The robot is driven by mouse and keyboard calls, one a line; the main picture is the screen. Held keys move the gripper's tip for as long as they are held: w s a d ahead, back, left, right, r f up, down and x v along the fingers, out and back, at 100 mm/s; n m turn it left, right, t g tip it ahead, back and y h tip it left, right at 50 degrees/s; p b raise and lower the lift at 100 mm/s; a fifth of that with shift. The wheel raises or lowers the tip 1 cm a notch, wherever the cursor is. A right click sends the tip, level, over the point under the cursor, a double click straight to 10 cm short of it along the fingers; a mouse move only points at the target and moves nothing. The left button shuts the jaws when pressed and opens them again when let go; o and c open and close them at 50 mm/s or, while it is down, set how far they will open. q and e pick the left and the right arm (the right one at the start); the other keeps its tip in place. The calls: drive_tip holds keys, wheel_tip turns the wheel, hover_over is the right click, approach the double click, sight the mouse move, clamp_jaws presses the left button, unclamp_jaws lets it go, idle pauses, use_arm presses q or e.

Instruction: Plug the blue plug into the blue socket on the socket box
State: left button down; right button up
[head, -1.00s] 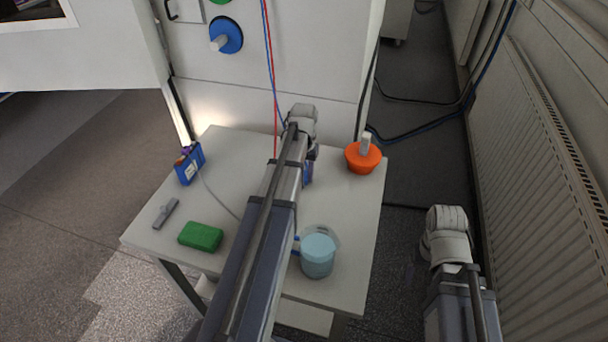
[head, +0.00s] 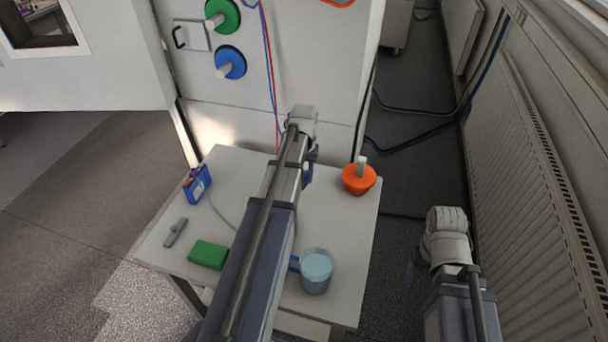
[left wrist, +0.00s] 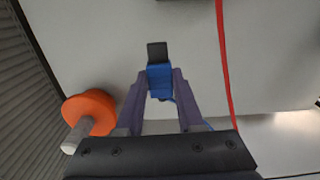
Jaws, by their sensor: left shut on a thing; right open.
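The blue plug (left wrist: 160,81) has a dark tip and stands upright in the left wrist view, between the fingers of my left gripper (left wrist: 160,98). The gripper is shut on it. In the head view my left gripper (head: 308,172) is largely hidden by my own arm, over the right part of the table and in front of the cabinet. My right gripper (head: 411,272) barely shows beside its wrist, off the table's right side, and is empty. I cannot make out the socket box or its blue socket. A dark edge shows at the top of the left wrist view.
The table (head: 335,225) carries a blue box (head: 197,185), a grey tool (head: 175,232), a green block (head: 208,255), a cup (head: 316,272) and an orange bowl-like thing (head: 359,180). Red and blue cables hang down the white cabinet (head: 325,60). A radiator (head: 545,190) stands at right.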

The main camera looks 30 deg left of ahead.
sight(304, 177)
use_arm(q)
drive_tip(key=n, duration=0.2)
drive_tip(key=f+n+b, duration=0.1)
drive_tip(key=n, duration=0.3)
drive_tip(key=shift+f, duration=0.35)
drive_tip(key=n, duration=0.3)
drive_tip(key=f+n+b, duration=0.1)
drive_tip(key=n, duration=0.2)
drive_tip(key=shift+b, duration=0.3)
drive_tip(key=n, duration=0.3)
drive_tip(key=f+n+b, duration=0.1)
drive_tip(key=n, duration=0.1)
drive_tip(key=shift+f+n, duration=0.1)
drive_tip(key=shift+n, duration=0.3)
drive_tip(key=n, duration=0.3)
drive_tip(key=shift+f+b, duration=0.35)
drive_tip(key=n, duration=0.4)
drive_tip(key=shift+f, duration=0.2)
drive_tip(key=shift+f+b, duration=0.1)
drive_tip(key=shift+b, duration=0.25)
drive_tip(key=shift+f+b, duration=2.3)
drive_tip(key=shift+c, duration=2.2)
unclamp_jaws()
